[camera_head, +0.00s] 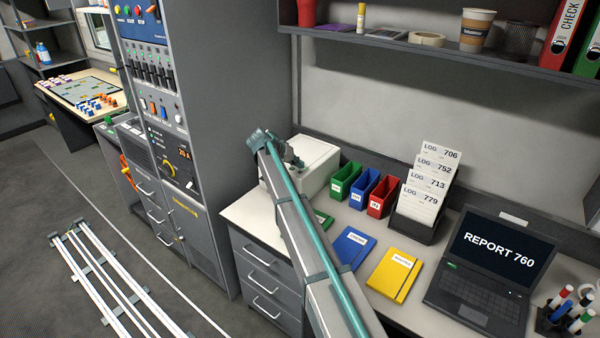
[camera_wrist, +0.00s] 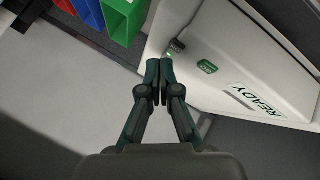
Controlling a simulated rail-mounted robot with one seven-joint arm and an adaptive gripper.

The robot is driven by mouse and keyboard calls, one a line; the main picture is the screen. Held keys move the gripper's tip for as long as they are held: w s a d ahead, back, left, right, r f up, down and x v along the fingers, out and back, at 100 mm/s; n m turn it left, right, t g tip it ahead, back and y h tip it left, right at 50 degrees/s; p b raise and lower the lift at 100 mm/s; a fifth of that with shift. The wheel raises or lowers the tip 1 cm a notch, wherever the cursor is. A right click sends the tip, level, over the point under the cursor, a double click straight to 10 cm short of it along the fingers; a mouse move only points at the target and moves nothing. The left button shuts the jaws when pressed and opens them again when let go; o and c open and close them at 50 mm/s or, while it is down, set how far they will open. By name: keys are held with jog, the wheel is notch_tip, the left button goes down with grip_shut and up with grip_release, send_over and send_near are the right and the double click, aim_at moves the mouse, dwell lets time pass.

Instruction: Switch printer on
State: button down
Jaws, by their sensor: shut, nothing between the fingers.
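The printer is a white box (camera_head: 315,155) at the back left of the desk in the head view, partly hidden by my arm. In the wrist view its pale casing (camera_wrist: 230,35) fills the upper right. It carries a READY label (camera_wrist: 259,102), a green label or button (camera_wrist: 207,67) and a small dark switch-like part (camera_wrist: 176,46). A small green-white glow shows beside that part. My gripper (camera_wrist: 160,66) is shut and empty, with its fingertips just below the dark part in the picture. I cannot tell whether they touch the printer. In the head view my gripper (camera_head: 292,158) is beside the printer, largely hidden.
Green (camera_head: 345,180), blue (camera_head: 363,188) and red (camera_head: 382,195) bins stand right of the printer. Blue (camera_head: 353,247) and yellow (camera_head: 394,274) notebooks lie in front. A log-card holder (camera_head: 416,228) and a laptop (camera_head: 482,270) stand farther right. A shelf (camera_head: 440,54) hangs above.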

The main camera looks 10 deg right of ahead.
aim_at(298, 172)
jog(key=shift+r, duration=0.1)
jog(key=shift+r+p, duration=0.6)
jog(key=shift+r, duration=1.8)
